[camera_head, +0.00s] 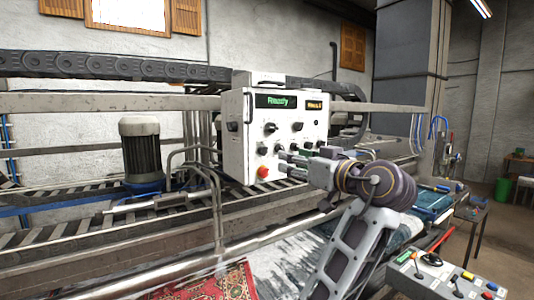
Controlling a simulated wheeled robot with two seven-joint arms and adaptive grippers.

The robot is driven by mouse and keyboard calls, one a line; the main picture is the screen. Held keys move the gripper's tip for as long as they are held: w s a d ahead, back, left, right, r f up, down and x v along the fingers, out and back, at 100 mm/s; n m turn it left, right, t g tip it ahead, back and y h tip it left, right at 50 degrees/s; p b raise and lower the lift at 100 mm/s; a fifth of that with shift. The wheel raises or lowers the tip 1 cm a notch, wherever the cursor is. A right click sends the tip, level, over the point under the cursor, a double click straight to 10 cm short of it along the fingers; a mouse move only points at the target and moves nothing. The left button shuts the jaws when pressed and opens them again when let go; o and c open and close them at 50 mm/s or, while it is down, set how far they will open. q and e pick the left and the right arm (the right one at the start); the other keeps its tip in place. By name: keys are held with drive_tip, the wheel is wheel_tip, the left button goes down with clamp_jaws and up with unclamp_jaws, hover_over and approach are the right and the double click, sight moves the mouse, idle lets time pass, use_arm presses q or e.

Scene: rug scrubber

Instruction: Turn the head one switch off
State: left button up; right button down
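A white control box (262,148) stands on the machine frame near the middle of the view. It has a green "Ready" display (276,101), a smaller orange display (314,106), several dark knobs or switches and a red button (263,172) at the lower left. Labels are too small to read, so I cannot tell which one is the head one switch. My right arm comes up from the bottom right. Its gripper (288,158) is in front of the lower part of the panel and hides part of it. Contact and finger opening are unclear. My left gripper is out of view.
A grey motor with a blue base (141,152) stands left of the box, among rails and bent pipes. A second panel with a red lever (436,245) is at the lower right. A red patterned rug (215,283) lies below. Open floor shows at the far right.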

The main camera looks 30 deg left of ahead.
sight(266, 153)
use_arm(q)
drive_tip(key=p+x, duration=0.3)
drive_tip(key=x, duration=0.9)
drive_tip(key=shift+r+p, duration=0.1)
drive_tip(key=shift+p, duration=0.3)
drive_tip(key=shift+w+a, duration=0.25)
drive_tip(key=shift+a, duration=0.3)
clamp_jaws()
